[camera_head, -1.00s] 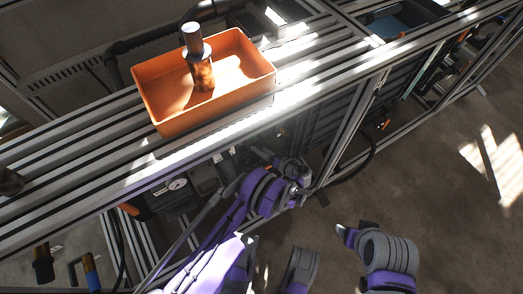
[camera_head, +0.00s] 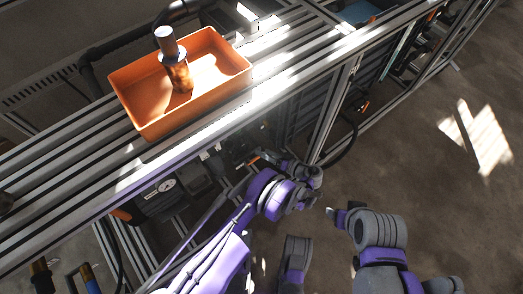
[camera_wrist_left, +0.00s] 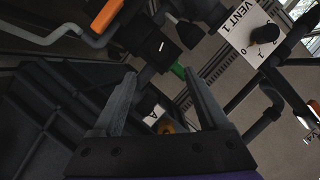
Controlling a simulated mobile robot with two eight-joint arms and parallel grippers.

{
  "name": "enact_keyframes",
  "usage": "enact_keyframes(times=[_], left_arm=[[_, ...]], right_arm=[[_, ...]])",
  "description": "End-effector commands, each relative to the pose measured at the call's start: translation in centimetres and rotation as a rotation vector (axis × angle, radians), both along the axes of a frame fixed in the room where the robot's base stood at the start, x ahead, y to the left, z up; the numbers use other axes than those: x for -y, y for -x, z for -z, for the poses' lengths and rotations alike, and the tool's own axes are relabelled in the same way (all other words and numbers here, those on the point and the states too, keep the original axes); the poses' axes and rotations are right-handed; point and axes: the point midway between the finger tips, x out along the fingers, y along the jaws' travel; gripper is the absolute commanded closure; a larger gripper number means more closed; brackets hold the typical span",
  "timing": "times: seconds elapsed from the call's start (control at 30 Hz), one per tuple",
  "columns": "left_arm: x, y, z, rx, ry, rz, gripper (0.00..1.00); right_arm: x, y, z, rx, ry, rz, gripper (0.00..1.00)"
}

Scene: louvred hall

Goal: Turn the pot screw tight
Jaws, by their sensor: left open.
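In the head view a silver-topped cylinder (camera_head: 167,42) with a dark collar and a copper-coloured lower body stands upright in an orange tray (camera_head: 150,127). I cannot tell for certain which part is the pot screw. My left gripper (camera_head: 288,166) is low in front of the slatted table, well apart from the tray. In the left wrist view its two fingers (camera_wrist_left: 163,90) are spread, with nothing held between them. Beyond them are a dark block with a white mark (camera_wrist_left: 162,47) and a green piece (camera_wrist_left: 178,71). My right arm (camera_head: 378,233) is at lower right; its jaws are unclear.
The slatted metal table (camera_head: 60,190) runs diagonally, with pipes and a gauge (camera_head: 160,188) beneath it. The left wrist view shows a "VENT 1" plate (camera_wrist_left: 240,32) with a black knob (camera_wrist_left: 267,34) and an orange-handled lever (camera_wrist_left: 106,15). Open floor (camera_head: 430,190) lies at right.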

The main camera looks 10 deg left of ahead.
Motion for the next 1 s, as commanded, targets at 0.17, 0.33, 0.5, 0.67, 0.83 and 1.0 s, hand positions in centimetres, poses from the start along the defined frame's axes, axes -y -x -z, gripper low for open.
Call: enact_keyframes(times=[0.17, 0.33, 0.5, 0.67, 0.83, 1.0], left_arm=[[0.0, 0.0, 0.0, 0.000, 0.000, 0.000, 0.23], [-0.3, 0.1, 0.1, 0.047, 0.036, 0.004, 0.23], [-1.7, 1.0, 0.1, 0.301, 0.257, 0.018, 0.23], [-2.6, 2.3, -0.5, 0.539, 0.509, 0.015, 0.23], [-3.1, 2.9, -0.9, 0.659, 0.653, 0.002, 0.23], [-4.1, 1.9, -0.2, 0.672, 0.666, -0.002, 0.23]], right_arm=[[0.0, 0.0, 0.0, 0.000, 0.000, 0.000, 0.32], [0.0, 0.0, 0.0, 0.000, 0.000, 0.000, 0.32], [0.0, 0.0, -0.1, 0.000, 0.000, 0.000, 0.32], [0.0, 0.0, -0.2, 0.000, 0.000, 0.000, 0.32], [0.0, 0.0, -0.1, 0.000, 0.000, 0.000, 0.32], [0.0, 0.0, 0.2, 0.000, 0.000, 0.000, 0.32]])
